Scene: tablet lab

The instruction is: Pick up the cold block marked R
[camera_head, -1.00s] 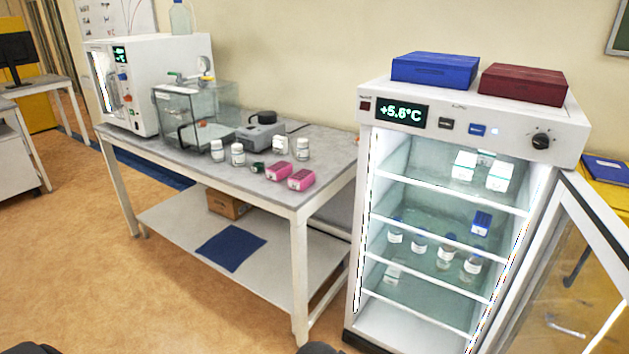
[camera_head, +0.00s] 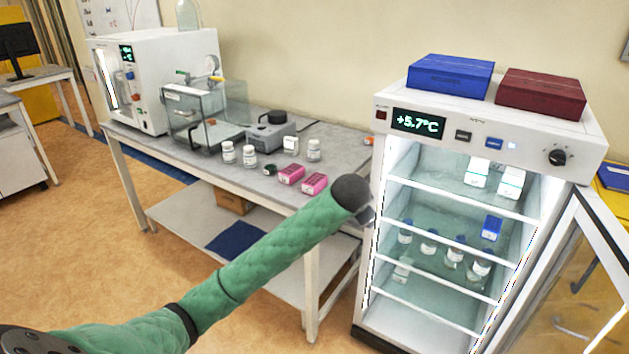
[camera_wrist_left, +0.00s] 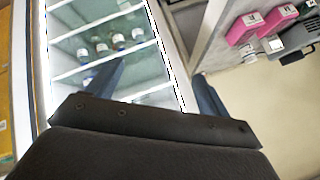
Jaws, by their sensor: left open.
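Two small pink blocks lie side by side near the front edge of the lab table: a left one (camera_head: 291,174) and a right one (camera_head: 314,184). A blue block (camera_head: 491,228) stands on a shelf inside the open fridge. I cannot read an R on any of them. My left arm reaches across the head view, its wrist end in front of the gap between table and fridge. The left wrist view shows my left gripper (camera_wrist_left: 158,85) open and empty, apart from the blocks. The pink blocks show there at upper right (camera_wrist_left: 243,28). My right gripper is not in view.
The fridge (camera_head: 480,137) holds several bottles and white boxes; its glass door (camera_head: 580,280) stands open on the right. The table (camera_head: 240,180) carries several white jars, a grey device (camera_head: 272,133) and a glass tank (camera_head: 205,120). Blue (camera_head: 449,77) and red (camera_head: 541,94) boxes top the fridge.

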